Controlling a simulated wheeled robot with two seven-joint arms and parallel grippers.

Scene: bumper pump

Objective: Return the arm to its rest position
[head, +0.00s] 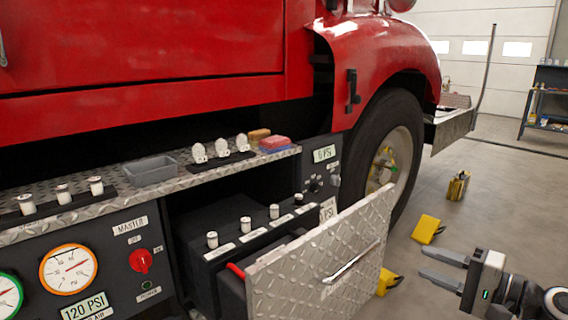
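My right gripper (432,264) is at the lower right of the head view, with its arm coming in from the right edge. Its two dark fingers point left and stand apart with nothing between them. It hangs over the garage floor, to the right of the open drawer's diamond-plate front (318,262) and its silver handle (352,263), and appears clear of both. My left gripper is not in view.
A red truck (140,50) with a wheel (395,150) fills the back. A control panel (105,255) with gauges is at lower left, under a ledge with a grey tray (150,170). Yellow blocks (427,229) lie on the floor. Floor at right is mostly free.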

